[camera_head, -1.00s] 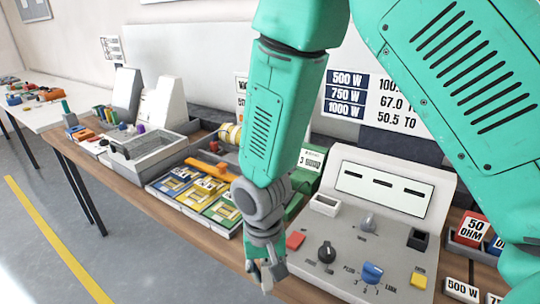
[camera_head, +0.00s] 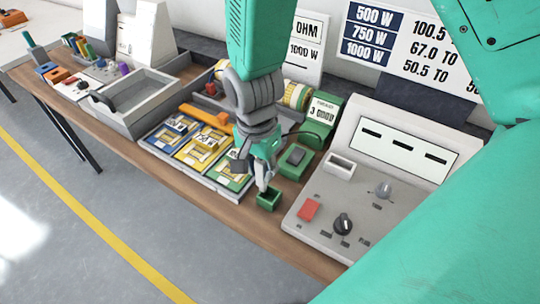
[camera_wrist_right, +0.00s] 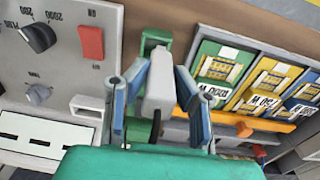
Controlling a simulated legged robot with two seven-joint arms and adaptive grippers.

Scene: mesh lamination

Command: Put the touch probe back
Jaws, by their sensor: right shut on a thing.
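My right gripper (camera_head: 262,176) is shut on the touch probe, a pale grey block-like piece. The wrist view shows the probe (camera_wrist_right: 159,82) between the blue-grey fingers (camera_wrist_right: 158,95), with a black cable-like part at its near end. A small open green holder (camera_head: 268,200) stands at the table's front edge, just below the fingertips. In the wrist view the green holder (camera_wrist_right: 155,42) lies behind the far end of the probe. I cannot tell whether the probe's tip is inside the holder or just above it. My left gripper is not in view.
A grey console (camera_head: 330,206) with knobs stands close on the right. A tray with blue, yellow and green cards (camera_head: 198,152) is close on the left. Behind are a green meter (camera_head: 322,118) and a green block with a grey top (camera_head: 295,158). A grey bin (camera_head: 150,98) stands farther left.

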